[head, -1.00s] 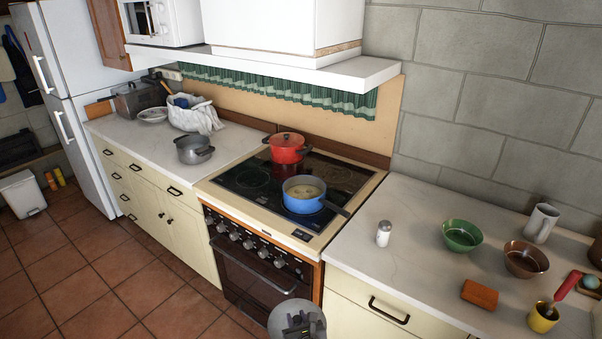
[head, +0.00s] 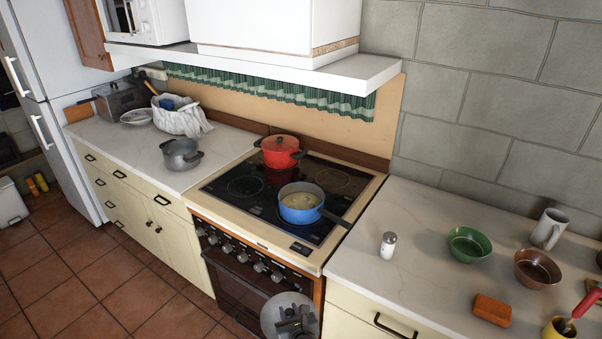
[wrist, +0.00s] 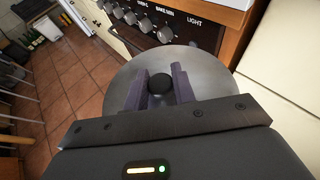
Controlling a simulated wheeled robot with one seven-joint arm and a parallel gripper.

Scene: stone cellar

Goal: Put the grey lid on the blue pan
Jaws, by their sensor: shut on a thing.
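The blue pan (head: 299,208) stands on the front right part of the stove top, with its dark handle pointing to the lower right. It is uncovered and pale contents show inside. My gripper (head: 290,325) is at the bottom of the head view, in front of the oven. It is shut on the black knob of the grey lid (head: 272,316). In the wrist view the lid (wrist: 205,67) is a round grey disc behind my gripper's fingers (wrist: 160,86), with the knob between them. The lid is below counter height, apart from the pan.
A red pot (head: 281,152) with its lid on stands behind the blue pan. A grey pot (head: 181,155) is on the left counter (head: 120,148). On the right counter are a salt shaker (head: 388,245), a green bowl (head: 468,245), a brown bowl (head: 537,268) and an orange block (head: 492,309).

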